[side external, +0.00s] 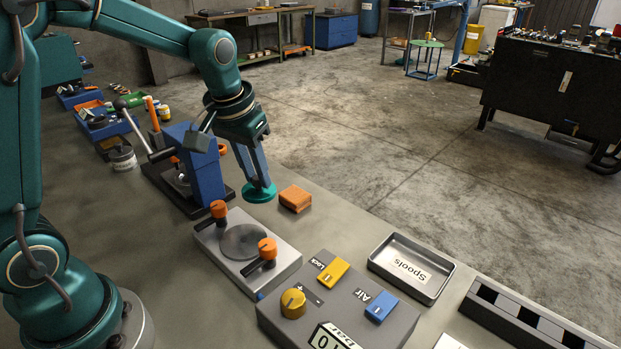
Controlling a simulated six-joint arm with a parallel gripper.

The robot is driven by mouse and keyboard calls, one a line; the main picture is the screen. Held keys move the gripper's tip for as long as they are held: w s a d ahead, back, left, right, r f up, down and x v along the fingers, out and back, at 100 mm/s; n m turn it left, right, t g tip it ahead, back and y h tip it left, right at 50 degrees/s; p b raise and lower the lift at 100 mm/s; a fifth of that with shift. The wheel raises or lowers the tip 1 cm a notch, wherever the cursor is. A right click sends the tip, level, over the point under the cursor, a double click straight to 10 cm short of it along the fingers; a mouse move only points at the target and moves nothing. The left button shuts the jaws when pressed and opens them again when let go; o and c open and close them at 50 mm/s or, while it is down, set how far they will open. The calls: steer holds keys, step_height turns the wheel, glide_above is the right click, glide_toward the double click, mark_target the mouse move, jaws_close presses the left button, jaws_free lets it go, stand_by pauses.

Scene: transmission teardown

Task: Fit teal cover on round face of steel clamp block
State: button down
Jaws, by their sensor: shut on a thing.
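My gripper (262,186) points down over the bench and is shut on the teal cover (259,194), a round disc at its fingertips. The cover is close to the bench top; I cannot tell whether it touches. The steel clamp block (213,244) lies in front of and to the left of the cover, apart from it. Its round face (243,242) is a bare, darker disc on top, between two clamps with orange knobs (218,209) and (267,248).
An orange block (295,198) sits just right of the cover. A blue press (199,172) stands behind left. A control box (325,310) with yellow and blue switches is in front. A "Spools" tray (411,268) lies at the right, near the bench edge.

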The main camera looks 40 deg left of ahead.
glide_above(248, 237)
steer(key=s, duration=0.1)
steer(key=shift+s+d+f, duration=0.1)
steer(key=shift+f, duration=1.1)
steer(key=shift+s+f, duration=0.1)
steer(key=shift+f, duration=1.1)
steer(key=shift+f, duration=0.25)
steer(key=shift+c, duration=1.1)
jaws_free()
step_height(248, 237, up, 7)
